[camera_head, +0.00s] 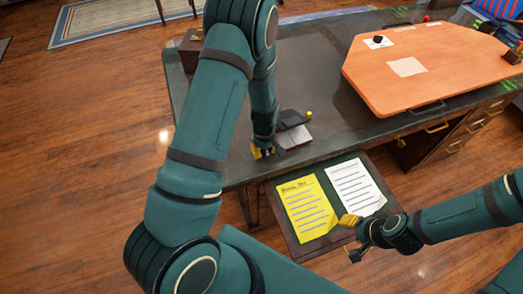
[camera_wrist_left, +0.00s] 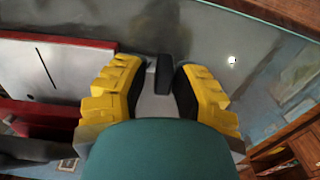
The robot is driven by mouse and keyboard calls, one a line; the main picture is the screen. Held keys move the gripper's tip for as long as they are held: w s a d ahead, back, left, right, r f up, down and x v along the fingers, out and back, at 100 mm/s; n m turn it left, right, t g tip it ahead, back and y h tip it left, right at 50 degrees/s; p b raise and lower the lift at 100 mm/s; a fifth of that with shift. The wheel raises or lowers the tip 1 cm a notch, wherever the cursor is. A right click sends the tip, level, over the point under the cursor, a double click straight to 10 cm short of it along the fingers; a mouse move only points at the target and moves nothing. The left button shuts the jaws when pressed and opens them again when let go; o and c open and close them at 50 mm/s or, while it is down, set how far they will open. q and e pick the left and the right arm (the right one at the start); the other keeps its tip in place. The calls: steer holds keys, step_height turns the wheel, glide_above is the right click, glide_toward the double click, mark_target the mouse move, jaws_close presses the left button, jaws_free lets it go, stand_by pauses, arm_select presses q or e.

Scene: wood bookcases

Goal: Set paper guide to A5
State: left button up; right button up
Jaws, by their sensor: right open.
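A dark hole-punch-like device (camera_head: 292,119) with a light and reddish base (camera_head: 295,136) sits near the front edge of the desk. My left gripper (camera_head: 262,151) is low over the desk at its near left side. In the left wrist view, the red and white base (camera_wrist_left: 70,75) is left of the left gripper (camera_wrist_left: 158,90). Its yellow fingers stand apart, with a slim dark tab (camera_wrist_left: 163,74) between them and gaps visible beside it. This tab may be the paper guide; its size marks cannot be read. My right gripper (camera_head: 353,237) is open and empty by the pulled-out board.
The pulled-out board (camera_head: 284,229) carries a yellow sheet (camera_head: 308,208) and a white sheet (camera_head: 355,187). An orange board (camera_head: 440,65) lies at the desk's right.

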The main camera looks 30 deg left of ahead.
arm_select(q)
steer(key=shift+o, duration=0.7)
steer(key=shift+w, duration=0.1)
step_height(320, 180, up, 12)
stand_by(0.4)
steer(key=s+d+f+m+h, duration=0.1)
steer(key=s+d+f+m, duration=0.1)
steer(key=s+d+f, duration=0.2)
steer(key=s+d+f+m+t+h, duration=0.1)
steer(key=s+d+f+m, duration=0.2)
steer(key=d+f, duration=0.1)
steer(key=s+d+f+m+h, duration=0.1)
steer(key=s+d+f+m, duration=0.2)
steer(key=d, duration=0.3)
steer(key=shift+s+d+f+t+h+b, duration=0.2)
steer(key=shift+s, duration=0.25)
steer(key=shift+s+d+f+t+h+b, duration=0.15)
steer(key=shift+s+f+t+h, duration=0.05)
steer(key=shift+s, duration=0.2)
steer(key=shift+s+d+m, duration=0.1)
steer(key=shift+d+m, duration=0.15)
steer(key=shift+m, duration=0.15)
